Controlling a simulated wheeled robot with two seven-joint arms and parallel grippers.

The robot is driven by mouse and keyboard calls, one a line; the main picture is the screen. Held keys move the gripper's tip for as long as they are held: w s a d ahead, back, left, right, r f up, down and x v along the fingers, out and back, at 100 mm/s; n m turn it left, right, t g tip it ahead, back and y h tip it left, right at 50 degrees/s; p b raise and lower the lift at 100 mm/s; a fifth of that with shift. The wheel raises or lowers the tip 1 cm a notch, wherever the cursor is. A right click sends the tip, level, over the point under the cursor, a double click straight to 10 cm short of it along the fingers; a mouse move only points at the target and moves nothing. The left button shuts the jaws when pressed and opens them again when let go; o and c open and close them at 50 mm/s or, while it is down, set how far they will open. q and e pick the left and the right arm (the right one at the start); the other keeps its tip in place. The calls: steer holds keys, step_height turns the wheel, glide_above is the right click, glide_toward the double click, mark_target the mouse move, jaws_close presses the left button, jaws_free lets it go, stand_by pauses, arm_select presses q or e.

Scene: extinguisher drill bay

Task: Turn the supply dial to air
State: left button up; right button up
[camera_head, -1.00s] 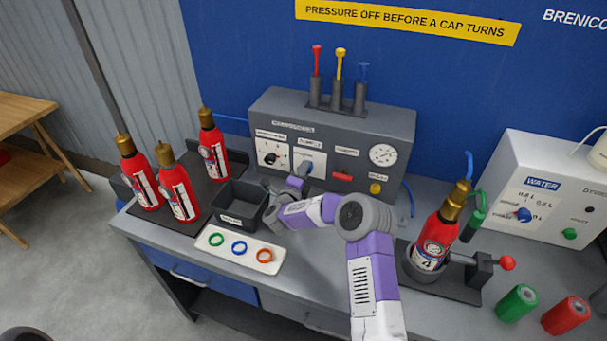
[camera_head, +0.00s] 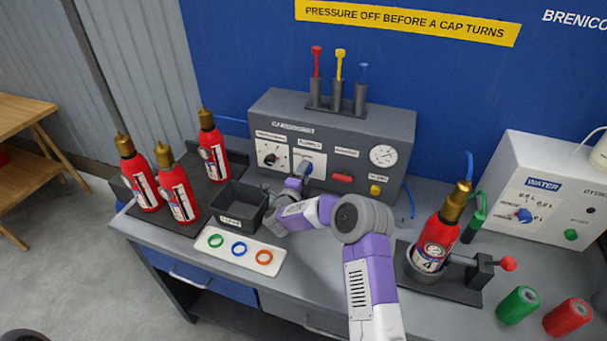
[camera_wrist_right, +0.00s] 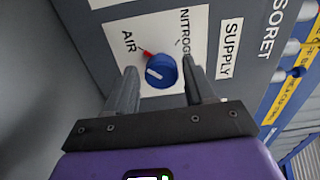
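The supply dial (camera_head: 308,167) is a blue knob on a white plate on the grey panel box's front. In the right wrist view, the dial (camera_wrist_right: 161,71) sits between the labels AIR and NITROGEN. A red pointer mark at its edge points roughly toward AIR, and a white bar crosses its face. My right gripper (camera_head: 299,180) is at the panel in front of the dial. In the wrist view, its two fingers (camera_wrist_right: 160,88) are apart, one on each side of the dial, with gaps visible; contact cannot be told. My left gripper is not in view.
The panel box (camera_head: 390,125) also has a selector dial (camera_head: 270,158), a gauge (camera_head: 383,154) and tools on top. A black bin (camera_head: 226,214), a ring tray (camera_head: 210,244) and red extinguishers (camera_head: 178,192) stand left. A clamped extinguisher (camera_head: 437,240) stands right of my arm.

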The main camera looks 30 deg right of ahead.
steer(key=shift+o, duration=0.6)
steer(key=v, duration=0.7)
steer(key=shift+s+a, duration=0.2)
steer(key=shift+r, duration=0.1)
